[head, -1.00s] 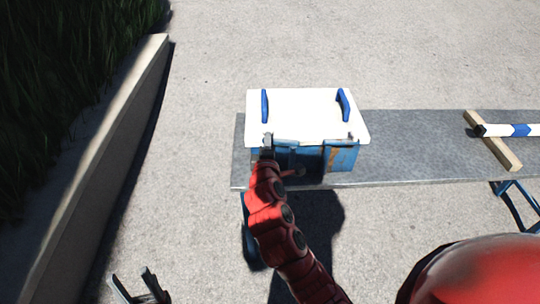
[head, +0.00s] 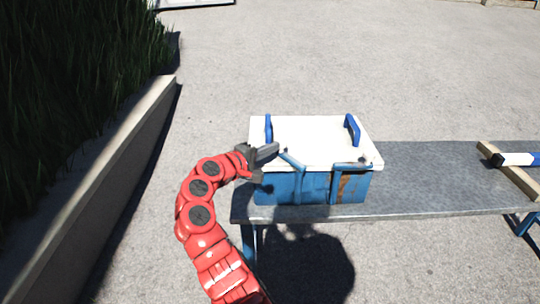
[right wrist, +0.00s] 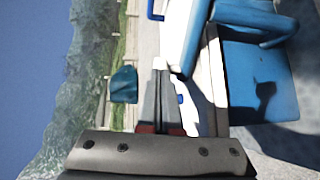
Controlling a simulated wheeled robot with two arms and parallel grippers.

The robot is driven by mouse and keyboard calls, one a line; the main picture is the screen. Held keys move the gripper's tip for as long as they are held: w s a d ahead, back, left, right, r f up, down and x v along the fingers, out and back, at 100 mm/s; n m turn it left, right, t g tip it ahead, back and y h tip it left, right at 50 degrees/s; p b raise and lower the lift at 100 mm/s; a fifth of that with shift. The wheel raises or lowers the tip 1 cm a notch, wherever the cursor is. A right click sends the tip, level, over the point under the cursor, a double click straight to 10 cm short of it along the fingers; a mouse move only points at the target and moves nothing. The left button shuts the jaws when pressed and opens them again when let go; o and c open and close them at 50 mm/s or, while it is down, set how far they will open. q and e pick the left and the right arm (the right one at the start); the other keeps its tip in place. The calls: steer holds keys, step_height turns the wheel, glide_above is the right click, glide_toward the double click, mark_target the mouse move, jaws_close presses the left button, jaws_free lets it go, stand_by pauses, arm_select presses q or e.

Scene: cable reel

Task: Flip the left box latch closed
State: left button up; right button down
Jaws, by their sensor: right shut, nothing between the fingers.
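The blue box (head: 315,188) with a white lid (head: 310,135) stands on the grey bench. The left latch (head: 292,161) is a blue bar at the lid's front left, slanted and tilted out of line with the lid edge. The right latch (head: 352,165) lies along the lid's front edge. My right gripper (head: 274,150) is shut and empty at the lid's front left corner, just left of the left latch; I cannot tell if they touch. In the right wrist view its fingers (right wrist: 161,70) point up beside the large blue latch (right wrist: 196,35). My left gripper is out of view.
The grey bench (head: 430,180) extends right of the box, with a wooden strip (head: 512,175) and a striped bar (head: 515,160) at its right. A low concrete wall (head: 95,190) with grass runs along the left. Open pavement lies behind.

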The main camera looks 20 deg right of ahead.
steer(key=shift+w+d+r+m+g+h, duration=0.1)
steer(key=shift+w+d+m+g+h, duration=0.2)
steer(key=shift+m+g, duration=0.25)
steer(key=shift+w+d+m+g+h, duration=0.25)
steer(key=shift+w+m+g+h, duration=0.1)
steer(key=shift+g, duration=0.3)
steer(key=shift+w+d, duration=0.7)
steer(key=shift+d, duration=0.35)
steer(key=shift+p+x, duration=0.4)
steer(key=shift+x, duration=0.45)
steer(key=shift+r, duration=0.1)
